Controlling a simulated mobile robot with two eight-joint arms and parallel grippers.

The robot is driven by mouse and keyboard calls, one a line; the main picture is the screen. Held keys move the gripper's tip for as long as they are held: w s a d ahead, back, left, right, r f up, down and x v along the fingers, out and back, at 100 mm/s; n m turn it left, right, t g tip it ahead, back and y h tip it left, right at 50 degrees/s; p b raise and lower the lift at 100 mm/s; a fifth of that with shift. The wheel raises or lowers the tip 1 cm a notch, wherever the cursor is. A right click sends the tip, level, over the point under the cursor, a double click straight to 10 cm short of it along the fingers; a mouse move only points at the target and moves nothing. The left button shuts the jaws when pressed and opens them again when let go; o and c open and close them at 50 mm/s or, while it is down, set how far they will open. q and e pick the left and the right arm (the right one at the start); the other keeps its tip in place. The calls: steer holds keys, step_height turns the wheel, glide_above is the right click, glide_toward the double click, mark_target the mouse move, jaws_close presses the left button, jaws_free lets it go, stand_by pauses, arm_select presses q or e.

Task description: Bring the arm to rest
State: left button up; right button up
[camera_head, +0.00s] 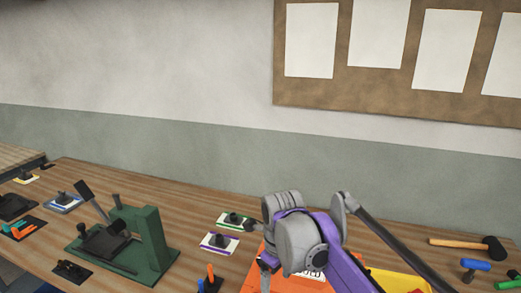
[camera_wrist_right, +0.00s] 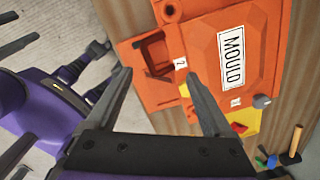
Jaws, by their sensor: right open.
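My right arm, purple and grey, rises in front of the bench in the head view. Its gripper (camera_wrist_right: 159,74) shows in the right wrist view, with its two dark fingers wide apart and nothing between them. Beyond the fingers lies the orange mould unit (camera_wrist_right: 204,55) with a "MOULD" label; its edge also shows behind my arm in the head view (camera_head: 258,277). The fingers appear apart from the unit, though one overlaps it in the picture.
The wooden bench (camera_head: 190,196) carries a green press (camera_head: 150,238), small white-based pieces (camera_head: 219,243), a yellow tray (camera_head: 400,281) and a black-headed mallet (camera_head: 470,244) at right. The wall with pinned sheets stands behind. Bare bench lies between the press and the white-based pieces.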

steer(key=s+d+f+n+t, duration=0.2)
steer(key=s+d+f+n, duration=0.5)
steer(key=n, duration=0.6)
steer(key=s+d+f+n+t, duration=0.2)
steer(key=s+d+f+n, duration=0.4)
steer(key=s+n, duration=0.5)
steer(key=shift+s+d+f+n+t, duration=0.3)
steer(key=shift+d+f+n+t, duration=0.15)
steer(key=shift+n, duration=0.75)
